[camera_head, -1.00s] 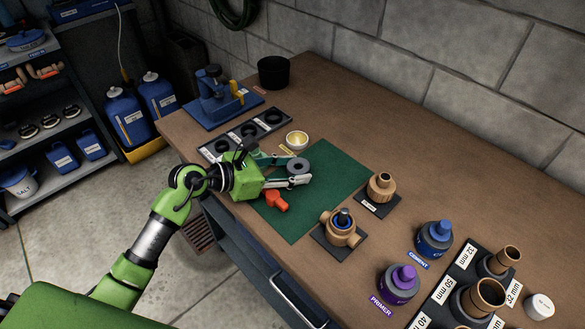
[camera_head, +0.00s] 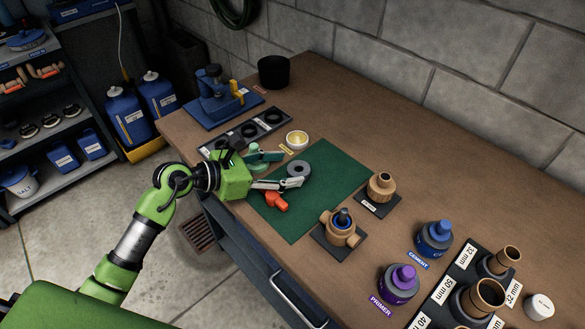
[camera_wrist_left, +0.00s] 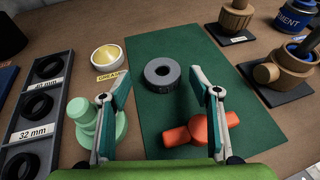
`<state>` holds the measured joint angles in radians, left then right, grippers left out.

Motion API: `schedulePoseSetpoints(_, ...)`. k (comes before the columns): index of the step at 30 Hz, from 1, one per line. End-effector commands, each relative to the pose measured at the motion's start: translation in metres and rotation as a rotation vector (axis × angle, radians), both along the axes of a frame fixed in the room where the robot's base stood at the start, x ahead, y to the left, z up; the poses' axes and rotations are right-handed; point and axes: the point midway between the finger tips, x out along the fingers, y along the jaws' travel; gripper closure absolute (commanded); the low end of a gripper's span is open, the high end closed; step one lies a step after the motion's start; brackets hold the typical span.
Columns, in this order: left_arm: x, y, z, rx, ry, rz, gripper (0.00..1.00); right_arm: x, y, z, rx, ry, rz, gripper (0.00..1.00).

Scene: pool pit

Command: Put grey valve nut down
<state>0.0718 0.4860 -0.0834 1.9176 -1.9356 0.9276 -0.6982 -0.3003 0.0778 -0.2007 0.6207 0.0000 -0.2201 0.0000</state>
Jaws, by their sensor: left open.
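The grey valve nut (camera_head: 298,169) lies flat on the green mat (camera_head: 325,185) near its far left edge. In the left wrist view the nut (camera_wrist_left: 162,74) is a thick ring with its hole facing up. My left gripper (camera_head: 279,171) is open; in the wrist view its fingers (camera_wrist_left: 163,98) are spread wide, with the nut just beyond and between the tips, apart from both. The right gripper is in neither view.
An orange-red handle (camera_wrist_left: 202,129) lies on the mat below the right finger. A pale green part (camera_wrist_left: 97,122) stands by the left finger. A yellow-filled grease bowl (camera_head: 297,139), a ring tray (camera_head: 265,120) and a wooden valve body (camera_head: 340,232) are nearby. The mat's middle is clear.

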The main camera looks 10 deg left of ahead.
Motion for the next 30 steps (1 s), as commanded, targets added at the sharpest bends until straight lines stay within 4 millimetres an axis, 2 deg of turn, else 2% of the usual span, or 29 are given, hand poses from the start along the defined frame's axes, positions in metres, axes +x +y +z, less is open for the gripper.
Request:
schedulePoseSetpoints(6,-0.033,0.035,0.016,0.003,-0.001,-0.001,0.43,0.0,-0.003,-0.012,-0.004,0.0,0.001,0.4)
schedulePoseSetpoints(12,-0.052,0.055,0.029,0.0,0.0,-0.001,0.43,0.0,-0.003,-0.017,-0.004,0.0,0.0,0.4)
schedulePoseSetpoints(18,-0.058,0.061,0.036,-0.002,-0.001,-0.003,0.43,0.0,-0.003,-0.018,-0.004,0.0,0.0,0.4)
schedulePoseSetpoints(30,-0.058,0.062,0.036,-0.003,-0.001,-0.003,0.43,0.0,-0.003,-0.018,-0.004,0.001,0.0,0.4)
